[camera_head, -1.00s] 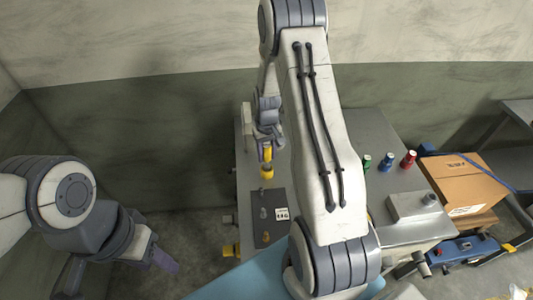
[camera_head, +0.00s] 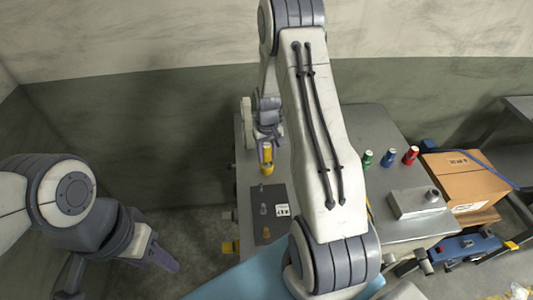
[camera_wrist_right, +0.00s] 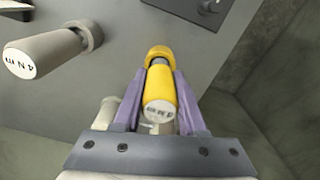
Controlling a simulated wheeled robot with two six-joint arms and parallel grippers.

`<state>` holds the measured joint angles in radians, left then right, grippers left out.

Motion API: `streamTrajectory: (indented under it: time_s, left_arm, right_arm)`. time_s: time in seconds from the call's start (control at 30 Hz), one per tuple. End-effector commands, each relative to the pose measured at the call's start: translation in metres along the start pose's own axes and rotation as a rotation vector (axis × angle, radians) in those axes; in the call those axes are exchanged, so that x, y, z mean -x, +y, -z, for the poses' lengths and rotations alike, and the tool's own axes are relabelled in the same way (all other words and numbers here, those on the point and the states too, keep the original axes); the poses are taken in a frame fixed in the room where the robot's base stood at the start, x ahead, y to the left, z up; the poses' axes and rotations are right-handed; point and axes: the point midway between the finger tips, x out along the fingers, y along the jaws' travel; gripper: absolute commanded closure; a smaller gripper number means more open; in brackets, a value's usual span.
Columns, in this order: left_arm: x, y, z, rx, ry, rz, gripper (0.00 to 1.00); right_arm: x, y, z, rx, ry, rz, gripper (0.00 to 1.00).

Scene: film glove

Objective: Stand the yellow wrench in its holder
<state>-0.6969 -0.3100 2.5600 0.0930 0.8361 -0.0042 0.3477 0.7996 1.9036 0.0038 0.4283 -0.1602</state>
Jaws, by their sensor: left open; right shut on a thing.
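The yellow wrench (camera_wrist_right: 160,98) has a thick yellow handle with a white labelled end. My right gripper (camera_wrist_right: 155,92) is shut on it, a purple finger on each side. In the head view, the right gripper (camera_head: 265,148) holds it at the left side of the table. A yellow ring (camera_wrist_right: 158,52), seemingly its holder, lies just beyond the handle, with a short grey part between them. It also shows below the gripper in the head view (camera_head: 267,169). I cannot tell how deep the wrench sits. My left gripper (camera_head: 163,262) is empty, off the table at lower left.
A grey handle (camera_wrist_right: 42,53) in a tan ring stands nearby. A dark board (camera_head: 268,212) with small grey pieces lies on the table. Green (camera_head: 367,157), blue (camera_head: 389,157) and red (camera_head: 411,155) capped pieces stand to the right. A cardboard box (camera_head: 465,182) is beyond.

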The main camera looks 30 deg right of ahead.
Motion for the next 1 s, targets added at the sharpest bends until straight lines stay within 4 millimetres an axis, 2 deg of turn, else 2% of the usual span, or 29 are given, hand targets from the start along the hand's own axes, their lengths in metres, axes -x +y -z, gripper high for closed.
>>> streamTrajectory:
  time_s: [0.27,0.3,0.37,0.4,0.77,0.87,1.0]
  left_arm:
    - [-0.006,0.0,0.0,0.0,0.0,0.0,0.5]
    - [-0.006,0.0,0.0,0.0,0.0,0.0,0.5]
    - [-0.005,0.0,0.0,0.0,0.0,0.0,0.5]
    - [-0.005,0.0,0.0,0.0,0.0,0.0,0.5]
    - [-0.006,-0.001,0.0,0.006,0.0,0.0,0.5]
    - [-0.011,-0.001,-0.001,0.006,0.0,0.0,0.5]
    - [-0.019,-0.001,-0.001,0.007,0.0,0.0,0.5]
  right_arm:
    - [-0.008,0.0,0.0,0.0,0.0,0.0,1.0]
    - [-0.008,0.0,0.0,0.0,0.0,0.0,0.56]
    - [-0.007,0.0,0.0,0.0,0.0,0.0,0.33]
    - [-0.007,0.0,0.0,0.0,0.0,0.0,0.24]
    - [-0.005,0.0,0.001,0.0,0.002,0.0,0.24]
    - [0.005,0.0,0.001,0.0,0.004,-0.001,0.24]
    - [0.03,0.0,0.002,0.0,0.008,-0.001,0.24]
